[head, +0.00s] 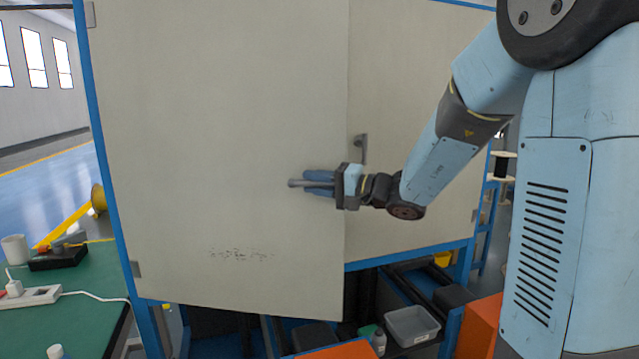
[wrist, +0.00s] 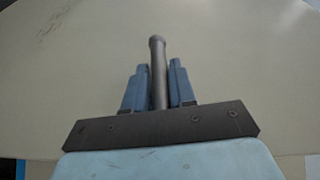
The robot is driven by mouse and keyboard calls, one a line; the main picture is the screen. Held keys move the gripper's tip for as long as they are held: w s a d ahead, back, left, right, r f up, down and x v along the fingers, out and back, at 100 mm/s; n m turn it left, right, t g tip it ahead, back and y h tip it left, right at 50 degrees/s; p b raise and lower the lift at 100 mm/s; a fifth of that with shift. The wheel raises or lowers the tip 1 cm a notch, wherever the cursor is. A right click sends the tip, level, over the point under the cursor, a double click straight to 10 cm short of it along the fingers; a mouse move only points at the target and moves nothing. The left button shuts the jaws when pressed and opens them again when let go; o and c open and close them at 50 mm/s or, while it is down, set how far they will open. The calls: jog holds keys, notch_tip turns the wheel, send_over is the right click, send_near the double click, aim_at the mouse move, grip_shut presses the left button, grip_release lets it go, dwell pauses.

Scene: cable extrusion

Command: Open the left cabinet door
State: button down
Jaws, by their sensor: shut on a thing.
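The left cabinet door (head: 220,120) is a large pale grey panel, standing partly open. Its free right edge is swung out toward me, and its bottom edge hangs lower than the right door's. Its handle (head: 293,184) lies level, pointing left. My gripper (head: 318,183) comes from the right and is shut around this handle. In the wrist view the grey handle bar (wrist: 157,50) runs between the two blue fingers of my gripper (wrist: 160,72), its rounded end sticking out past them. The finger contact is partly hidden in the head view.
The right door (head: 420,110) looks shut, its handle (head: 361,148) upright behind my gripper. A green table (head: 85,285) with a power strip (head: 35,296) stands at the lower left. A grey bin (head: 411,326) and orange boxes sit below the cabinet.

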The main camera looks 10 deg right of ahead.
jog(key=shift+s+a+f, duration=0.1)
jog(key=shift+s+f, duration=0.15)
jog(key=c, duration=1)
grip_release()
jog(key=shift+r, duration=0.1)
jog(key=shift+w, duration=0.1)
jog(key=shift+s+d+r, duration=0.1)
jog(key=shift+s+d, duration=0.15)
jog(key=shift+d, duration=0.3)
jog(key=v, duration=1.2)
jog(key=shift+s+d, duration=0.2)
jog(key=shift+d, duration=0.05)
jog(key=shift+c, duration=0.3)
